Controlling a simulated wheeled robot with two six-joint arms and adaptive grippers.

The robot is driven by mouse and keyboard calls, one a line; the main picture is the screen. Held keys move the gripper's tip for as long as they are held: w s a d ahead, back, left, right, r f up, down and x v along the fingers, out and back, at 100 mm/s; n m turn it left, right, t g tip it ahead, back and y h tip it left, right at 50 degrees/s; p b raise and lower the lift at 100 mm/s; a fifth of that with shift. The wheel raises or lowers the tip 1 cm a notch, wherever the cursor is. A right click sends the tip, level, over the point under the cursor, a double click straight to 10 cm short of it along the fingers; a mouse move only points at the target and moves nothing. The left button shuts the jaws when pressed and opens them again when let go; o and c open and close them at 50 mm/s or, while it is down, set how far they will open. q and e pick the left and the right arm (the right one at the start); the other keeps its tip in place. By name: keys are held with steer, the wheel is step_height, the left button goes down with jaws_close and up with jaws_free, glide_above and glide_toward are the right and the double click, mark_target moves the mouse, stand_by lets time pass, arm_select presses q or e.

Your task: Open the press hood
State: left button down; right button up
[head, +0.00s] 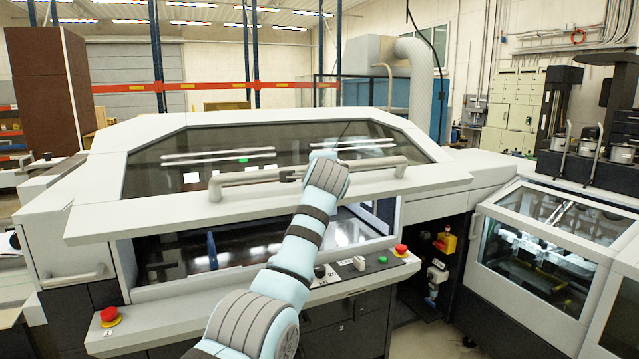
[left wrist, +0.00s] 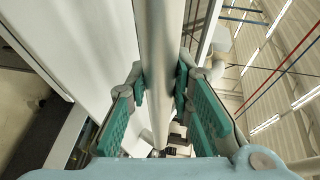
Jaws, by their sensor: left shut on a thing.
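The press hood (head: 120,215) is a large white cover with a dark window, in the middle of the head view. Its lower edge stands above the machine body, and a gap shows the lit interior (head: 350,232). A long grey bar handle (head: 240,179) runs along the hood's front. My left gripper (head: 291,177) is shut on the handle near its middle; its fingertips are mostly hidden behind my wrist in the head view. In the left wrist view, the green-padded fingers (left wrist: 160,88) lie on both sides of the handle bar (left wrist: 158,35). My right gripper is not in view.
A front panel below the hood carries red stop buttons (head: 110,315) (head: 401,249) and a green button (head: 383,260). A second machine with a glazed cover (head: 540,255) stands at the right. A dark recess (head: 430,290) separates the two.

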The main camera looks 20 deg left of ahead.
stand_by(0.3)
arm_select(q)
steer(key=c, duration=1.5)
jaws_free()
steer(key=shift+w+a, duration=0.1)
steer(key=shift+o, duration=0.4)
steer(key=shift+w+a+f, duration=0.1)
steer(key=shift+w+f, duration=0.05)
